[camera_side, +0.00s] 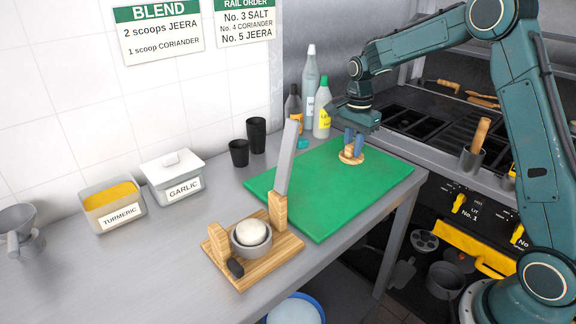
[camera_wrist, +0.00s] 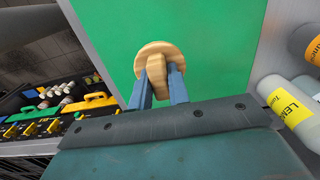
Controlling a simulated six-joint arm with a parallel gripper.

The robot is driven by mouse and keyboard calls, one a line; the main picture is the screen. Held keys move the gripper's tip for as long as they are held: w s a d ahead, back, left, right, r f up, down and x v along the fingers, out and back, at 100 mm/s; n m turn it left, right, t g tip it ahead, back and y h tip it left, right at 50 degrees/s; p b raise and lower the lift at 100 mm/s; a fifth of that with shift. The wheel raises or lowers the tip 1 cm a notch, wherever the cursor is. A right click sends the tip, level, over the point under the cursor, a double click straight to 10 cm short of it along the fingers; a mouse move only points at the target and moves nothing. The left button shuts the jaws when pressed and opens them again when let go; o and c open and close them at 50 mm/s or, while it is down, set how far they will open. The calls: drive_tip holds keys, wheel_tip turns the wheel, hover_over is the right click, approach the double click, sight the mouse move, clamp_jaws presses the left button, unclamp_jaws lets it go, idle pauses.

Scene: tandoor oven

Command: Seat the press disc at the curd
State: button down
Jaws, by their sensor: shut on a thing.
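The press disc (camera_side: 350,157) is a round pale wooden plate with an upright wooden grip. My gripper (camera_side: 354,143) is shut on that grip, at the far right part of the green board. In the wrist view the disc (camera_wrist: 157,52) shows beyond the two blue fingers of my gripper (camera_wrist: 160,85). I cannot tell whether the disc touches the board. The white curd (camera_side: 251,232) sits in a round grey cup (camera_side: 263,248) on a wooden press stand (camera_side: 240,280), at the front middle. The stand's long grey lever (camera_side: 287,158) is raised, and the curd is uncovered from above.
The green board (camera_side: 320,205) is clear between the disc and the stand. Bottles (camera_side: 309,90) stand behind the board. Two black cups (camera_side: 248,143), a garlic box (camera_side: 173,175) and a turmeric box (camera_side: 112,204) stand along the wall.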

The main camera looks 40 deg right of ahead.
sight(353, 143)
drive_tip(key=shift+r, duration=0.3)
wheel_tip(353, 143, up, 21)
drive_tip(key=s+a+n, duration=0.2)
drive_tip(key=a+n, duration=0.4)
drive_tip(key=a, duration=2.9)
wheel_tip(353, 143, down, 12)
drive_tip(key=shift+d+r, duration=0.2)
drive_tip(key=shift+d, duration=0.05)
drive_tip(key=shift+f, duration=0.1)
drive_tip(key=shift+f, duration=3.75)
drive_tip(key=shift+f, duration=1.25)
